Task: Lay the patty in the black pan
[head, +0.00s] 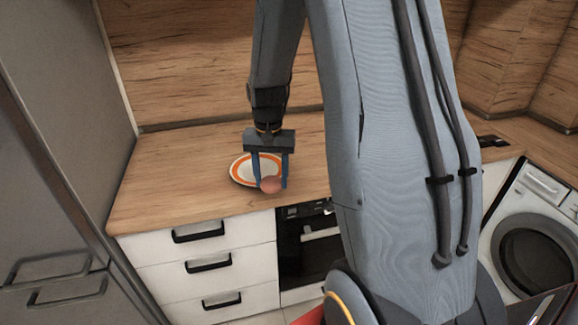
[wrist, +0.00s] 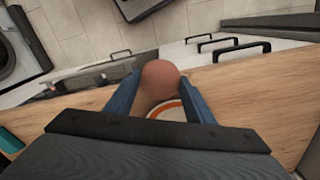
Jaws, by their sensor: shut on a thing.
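The patty (head: 271,184) is a round, reddish-brown piece. My gripper (head: 271,182) is shut on it, with one blue finger on each side. In the wrist view the patty (wrist: 160,80) sits between the two fingertips (wrist: 162,88). It appears over the front part of a white plate with an orange ring (head: 243,168); the plate's rim also shows below it in the wrist view (wrist: 172,110). I cannot tell exactly how high the patty is above the plate. I cannot make out the black pan in either view; my arm hides part of the counter.
The wooden counter (head: 160,180) is clear to the left of the plate. White drawers (head: 205,262) and an oven (head: 305,245) are below its front edge. A tall grey fridge (head: 60,130) stands at the left, and a washing machine (head: 535,240) at the right.

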